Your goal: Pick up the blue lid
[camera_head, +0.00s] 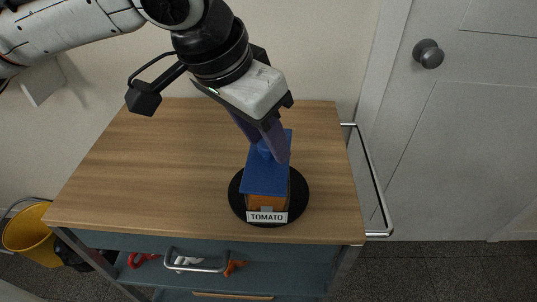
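The blue lid (262,177) lies on a small orange-brown box (258,203) with a white label reading TOMATO. The box stands on a round black base (299,197) near the front right of the wooden top. My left gripper (270,150) comes down from above, with its dark fingers at the raised blue knob on the lid. The fingers partly cover the knob, so their gap and grip are unclear. The lid appears to rest on the box. My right gripper is not in view.
The wooden cart top (150,170) is otherwise clear. A metal side rail (374,180) runs along its right edge. A yellow bucket (27,230) stands at the left, and a grey door (460,130) at the right.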

